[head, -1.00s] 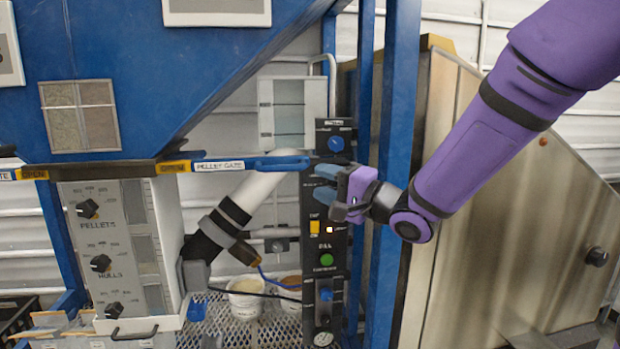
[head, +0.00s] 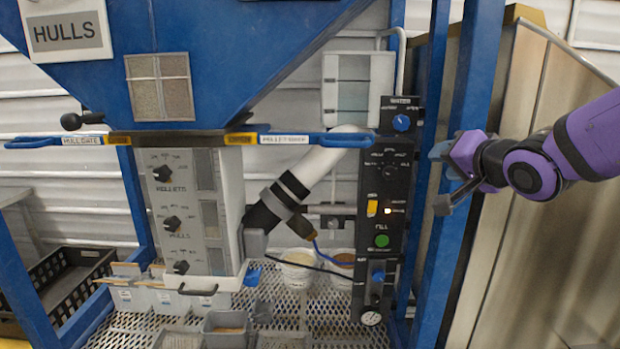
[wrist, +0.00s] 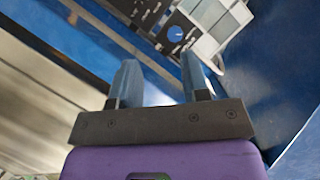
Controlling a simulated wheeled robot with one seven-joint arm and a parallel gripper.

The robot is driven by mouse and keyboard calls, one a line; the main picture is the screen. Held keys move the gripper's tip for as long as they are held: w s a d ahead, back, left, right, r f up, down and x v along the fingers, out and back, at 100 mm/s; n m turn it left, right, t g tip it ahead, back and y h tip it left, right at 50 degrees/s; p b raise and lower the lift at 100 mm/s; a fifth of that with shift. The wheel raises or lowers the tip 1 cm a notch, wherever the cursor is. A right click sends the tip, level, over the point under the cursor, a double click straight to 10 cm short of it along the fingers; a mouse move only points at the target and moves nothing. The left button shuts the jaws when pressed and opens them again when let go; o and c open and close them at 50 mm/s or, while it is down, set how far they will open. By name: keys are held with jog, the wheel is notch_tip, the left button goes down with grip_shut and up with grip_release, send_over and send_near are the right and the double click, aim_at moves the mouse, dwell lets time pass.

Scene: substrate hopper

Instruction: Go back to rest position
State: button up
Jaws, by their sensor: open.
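My gripper (head: 440,178) is in the head view, at the right, in front of the blue frame post and to the right of the black control panel (head: 388,210). Its fingers are apart and nothing is between them. In the wrist view the two blue-grey fingers of my gripper (wrist: 160,82) point toward the panel, which has a blue knob (wrist: 175,33). The pellet gate handle (head: 345,140) is a blue bar to the left of my gripper, apart from it.
The blue hopper (head: 230,60) stands at the left and centre. A dial box (head: 185,215), white buckets (head: 300,265) and a black crate (head: 70,275) are below it. A blue post (head: 465,130) and a metal cabinet (head: 560,240) stand close to my arm.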

jog(key=s+d+f+n+g+h, duration=0.1)
jog(key=s+n+g, duration=0.1)
jog(key=s, duration=0.5)
jog(key=s+d+f+n+g+h, duration=0.1)
jog(key=s+g, duration=0.3)
jog(key=s, duration=0.4)
jog(key=s+d+f+n+g+h, duration=0.1)
jog(key=s+d+n+g, duration=0.2)
jog(key=s, duration=0.5)
jog(key=shift+s, duration=0.25)
